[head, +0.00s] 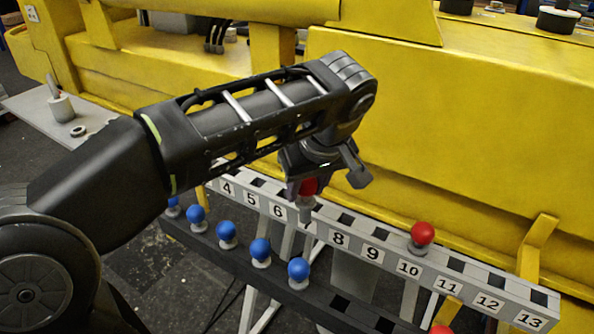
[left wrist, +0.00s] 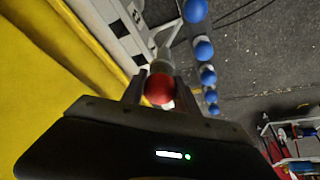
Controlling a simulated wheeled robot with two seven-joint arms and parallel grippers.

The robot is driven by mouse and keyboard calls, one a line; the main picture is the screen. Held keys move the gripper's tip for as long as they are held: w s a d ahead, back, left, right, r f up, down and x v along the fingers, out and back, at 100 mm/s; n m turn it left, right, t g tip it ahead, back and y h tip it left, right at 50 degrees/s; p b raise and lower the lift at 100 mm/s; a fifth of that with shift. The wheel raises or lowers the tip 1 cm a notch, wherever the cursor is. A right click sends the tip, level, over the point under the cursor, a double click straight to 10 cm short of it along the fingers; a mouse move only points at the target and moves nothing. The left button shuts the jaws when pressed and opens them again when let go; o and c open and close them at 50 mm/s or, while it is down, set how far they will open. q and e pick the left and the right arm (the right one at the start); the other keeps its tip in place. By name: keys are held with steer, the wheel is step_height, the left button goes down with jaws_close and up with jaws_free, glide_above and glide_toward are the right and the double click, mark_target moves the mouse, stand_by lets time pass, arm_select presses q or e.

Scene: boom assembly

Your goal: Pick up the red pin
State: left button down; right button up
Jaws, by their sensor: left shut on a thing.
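My left gripper (head: 308,182) is shut on a red pin (head: 308,188) near the slot labelled 7 of the grey numbered rack (head: 395,263). The pin's grey shaft points down, and more of it shows than on the other red pin. I cannot tell whether its tip is clear of the slot. In the left wrist view the pin's red ball (left wrist: 160,88) sits between the two fingers (left wrist: 158,92). A second red pin (head: 422,234) stands upright in the rack near label 10. Part of another red ball (head: 441,330) shows at the bottom edge.
Several blue pins (head: 261,249) stand in a darker, lower rack (head: 325,312) in front. A large yellow machine (head: 450,120) rises close behind the numbered rack. A grey side table (head: 95,118) with small parts stands at the left.

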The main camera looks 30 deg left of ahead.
arm_select(q)
steer(key=s+d, duration=0.3)
steer(key=d, duration=0.2)
steer(key=shift+s+d, duration=0.3)
steer(key=shift+s, duration=0.1)
stand_by(0.3)
